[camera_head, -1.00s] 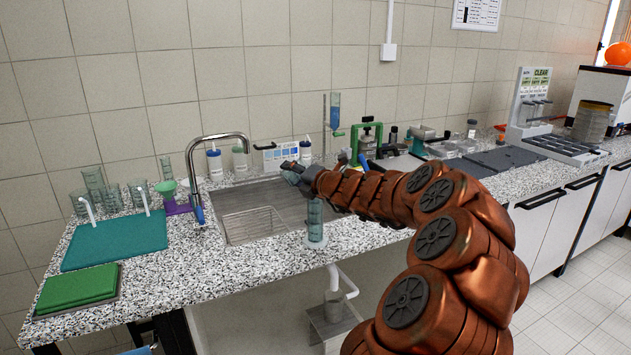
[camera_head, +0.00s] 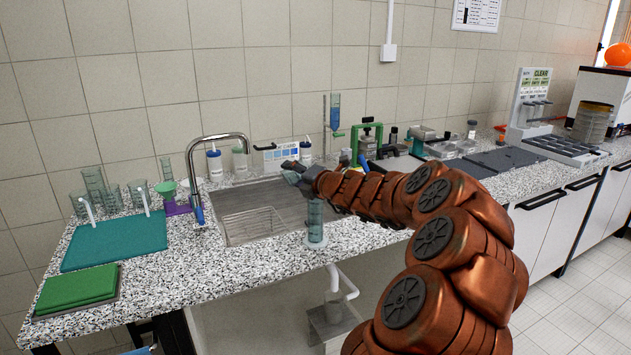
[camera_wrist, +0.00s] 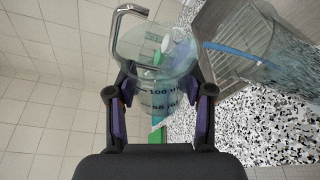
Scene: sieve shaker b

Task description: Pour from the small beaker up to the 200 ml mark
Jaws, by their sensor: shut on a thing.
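My gripper (camera_wrist: 158,112) is shut on the small beaker (camera_wrist: 160,85), a clear vessel with dark printed volume marks. The beaker is tilted, with its mouth toward a clear graduated cylinder (camera_wrist: 268,38) at the upper right of the wrist view. A thin blue band crosses that cylinder; I cannot tell whether it is a stream or a liquid surface. In the head view the cylinder (camera_head: 315,218) stands upright on a white base at the counter's front edge. My gripper (camera_head: 290,172) is just above and left of it there. The fill level against the marks is unreadable.
The sink (camera_head: 255,212) lies behind the cylinder, with a curved faucet (camera_head: 215,138) to its left. Glassware stands beyond the teal mat (camera_head: 115,242) at left. A green-framed device (camera_head: 367,140) and bottles stand behind my arm.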

